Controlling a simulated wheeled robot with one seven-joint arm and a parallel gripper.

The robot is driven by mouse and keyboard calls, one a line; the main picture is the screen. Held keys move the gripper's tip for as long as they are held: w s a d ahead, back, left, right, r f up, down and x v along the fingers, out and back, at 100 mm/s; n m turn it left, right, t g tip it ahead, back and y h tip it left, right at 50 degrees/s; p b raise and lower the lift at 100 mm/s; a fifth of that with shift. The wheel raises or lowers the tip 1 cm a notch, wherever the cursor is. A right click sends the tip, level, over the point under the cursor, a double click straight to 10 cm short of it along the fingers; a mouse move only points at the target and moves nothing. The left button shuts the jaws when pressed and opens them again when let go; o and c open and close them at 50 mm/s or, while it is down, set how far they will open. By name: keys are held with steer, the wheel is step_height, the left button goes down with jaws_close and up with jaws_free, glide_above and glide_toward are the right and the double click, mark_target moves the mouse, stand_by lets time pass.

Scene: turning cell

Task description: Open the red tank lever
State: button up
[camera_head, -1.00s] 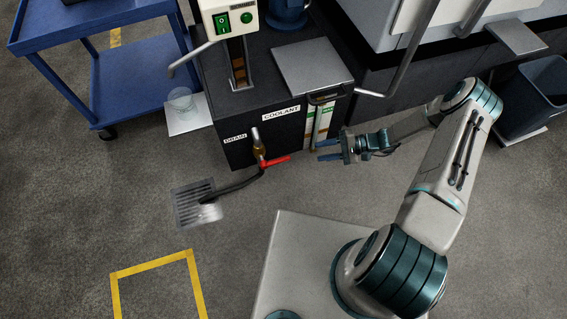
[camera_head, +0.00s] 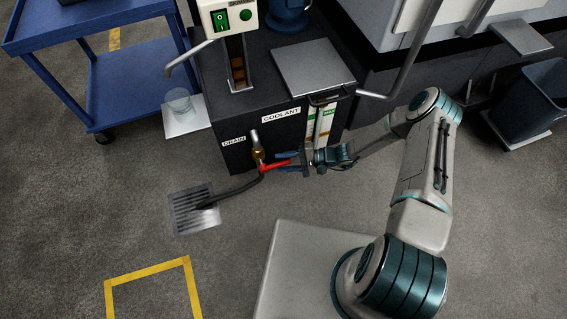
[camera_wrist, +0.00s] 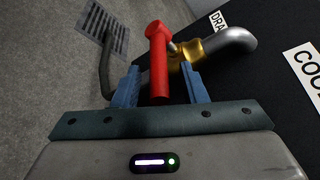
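The red lever (camera_head: 275,164) sticks out to the right from the brass drain valve (camera_head: 258,154) low on the front of the dark coolant tank (camera_head: 240,158). In the wrist view, the red lever (camera_wrist: 158,62) points toward me, and its free end lies between the two blue fingers of my gripper (camera_wrist: 160,88). The brass valve body (camera_wrist: 188,52) and its grey pipe are beyond the right finger. Gaps show on both sides of the lever, so my gripper (camera_head: 286,163) is open around it and not clamped.
A dark hose (camera_head: 235,188) runs from the valve to a floor grate (camera_head: 194,208) at the left. A blue cart (camera_head: 130,85) stands at the back left. A grey bin (camera_head: 536,100) stands at the right. The floor in front of the tank is mostly clear.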

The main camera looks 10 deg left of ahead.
steer(key=shift+a+f, duration=0.1)
steer(key=shift+a, duration=0.25)
steer(key=shift+d, duration=0.1)
jaws_close()
steer(key=shift+s, duration=0.1)
steer(key=shift+f, duration=0.1)
